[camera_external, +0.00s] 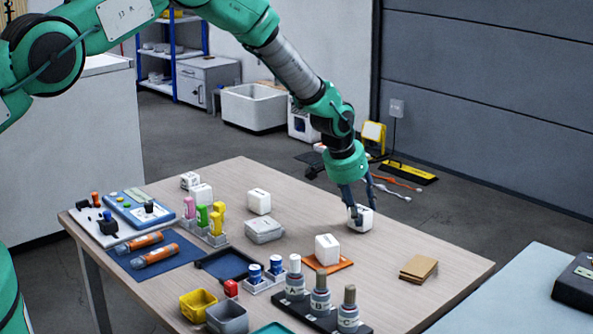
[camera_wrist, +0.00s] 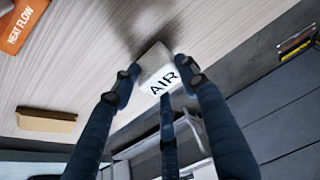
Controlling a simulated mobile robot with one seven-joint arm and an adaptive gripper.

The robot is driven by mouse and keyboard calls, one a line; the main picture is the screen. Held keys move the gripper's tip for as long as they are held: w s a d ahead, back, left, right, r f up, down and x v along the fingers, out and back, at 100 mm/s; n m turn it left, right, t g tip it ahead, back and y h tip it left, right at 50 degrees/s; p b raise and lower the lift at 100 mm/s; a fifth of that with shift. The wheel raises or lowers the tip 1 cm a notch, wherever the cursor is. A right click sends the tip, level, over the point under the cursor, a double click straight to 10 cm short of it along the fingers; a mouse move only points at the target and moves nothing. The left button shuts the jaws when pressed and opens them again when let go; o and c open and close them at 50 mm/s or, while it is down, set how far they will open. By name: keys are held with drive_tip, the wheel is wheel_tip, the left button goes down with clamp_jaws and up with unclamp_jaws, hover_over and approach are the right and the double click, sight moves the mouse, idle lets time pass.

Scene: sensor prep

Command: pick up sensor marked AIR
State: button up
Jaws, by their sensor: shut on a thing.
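The white sensor block marked AIR (camera_wrist: 157,72) is between the fingers of my gripper (camera_wrist: 160,78) in the wrist view, with its black lettering facing the camera. The fingers touch its sides, and my gripper is shut on it. In the external view the AIR sensor (camera_external: 361,218) is at the far right edge of the wooden table (camera_external: 420,240), with my gripper (camera_external: 359,205) around it from above. I cannot tell whether the sensor still touches the table.
A white block (camera_external: 327,249) sits on an orange mat, and brown pads (camera_external: 418,268) lie to the right. Another white block (camera_external: 259,202) and a grey-white box (camera_external: 263,230) stand left of my gripper. Labelled bottles (camera_external: 320,297) stand at the front. The table around the gripper is mostly clear.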

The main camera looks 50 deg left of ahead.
sight(359, 209)
wheel_tip(359, 209, up, 10)
drive_tip(key=shift+f+p, duration=0.15)
drive_tip(key=shift+p, duration=0.15)
idle(0.8)
